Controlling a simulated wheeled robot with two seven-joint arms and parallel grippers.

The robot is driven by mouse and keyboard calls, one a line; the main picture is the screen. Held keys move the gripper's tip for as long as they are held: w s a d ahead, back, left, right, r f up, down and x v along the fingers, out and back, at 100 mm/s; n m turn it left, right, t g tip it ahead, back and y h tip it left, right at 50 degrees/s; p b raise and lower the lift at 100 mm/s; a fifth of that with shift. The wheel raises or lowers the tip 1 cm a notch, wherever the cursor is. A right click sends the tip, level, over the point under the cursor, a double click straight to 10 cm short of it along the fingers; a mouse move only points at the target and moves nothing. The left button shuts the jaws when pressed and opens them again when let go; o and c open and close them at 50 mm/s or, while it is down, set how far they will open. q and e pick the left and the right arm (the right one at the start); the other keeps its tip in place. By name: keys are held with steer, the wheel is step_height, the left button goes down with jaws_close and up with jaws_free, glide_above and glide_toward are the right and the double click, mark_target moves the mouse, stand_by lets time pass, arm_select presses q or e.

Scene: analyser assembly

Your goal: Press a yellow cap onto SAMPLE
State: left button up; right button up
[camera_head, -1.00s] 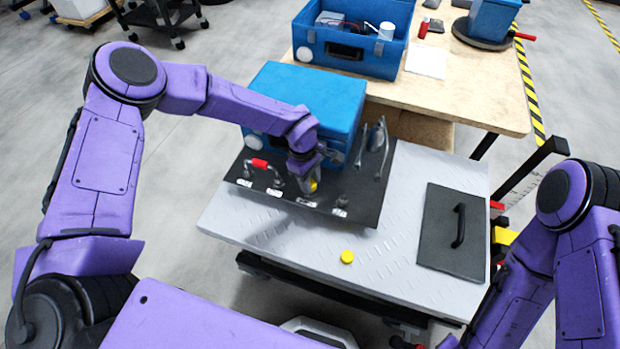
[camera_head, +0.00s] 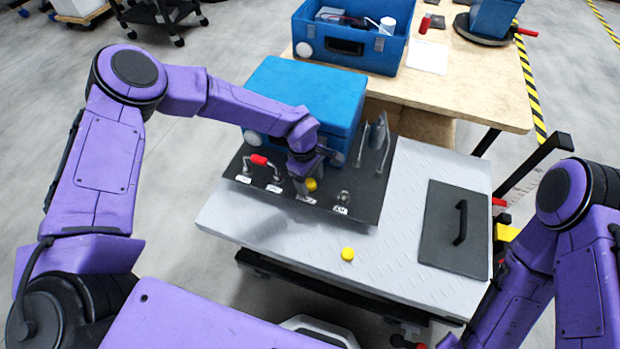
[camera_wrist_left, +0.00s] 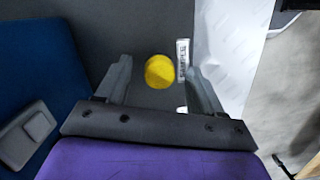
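One yellow cap (camera_head: 311,184) is at the dark panel (camera_head: 365,208), by a small white label too small to read. In the left wrist view the same cap (camera_wrist_left: 160,71) lies between my left gripper's fingers, with a gap on each side. My left gripper (camera_head: 303,187) is open, low over the panel and close around the cap. The fitting under the cap is hidden, so I cannot tell how it is seated. Another yellow cap (camera_head: 347,254) lies loose on the grey tabletop. My right arm is at the right edge, its gripper out of view.
A closed blue case (camera_head: 310,90) stands behind the panel. A red-handled fitting (camera_head: 259,160) and upright grey metal parts (camera_head: 376,140) are on the panel. A dark plate with a handle (camera_head: 455,229) lies to the right. The tabletop's front left is clear.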

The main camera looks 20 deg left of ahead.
arm_select(q)
steer(key=shift+r, duration=0.1)
step_height(320, 180, up, 10)
steer(key=a+b, duration=0.1)
steer(key=shift+w+a, duration=0.25)
steer(key=shift+a, duration=0.05)
steer(key=shift+r, duration=0.1)
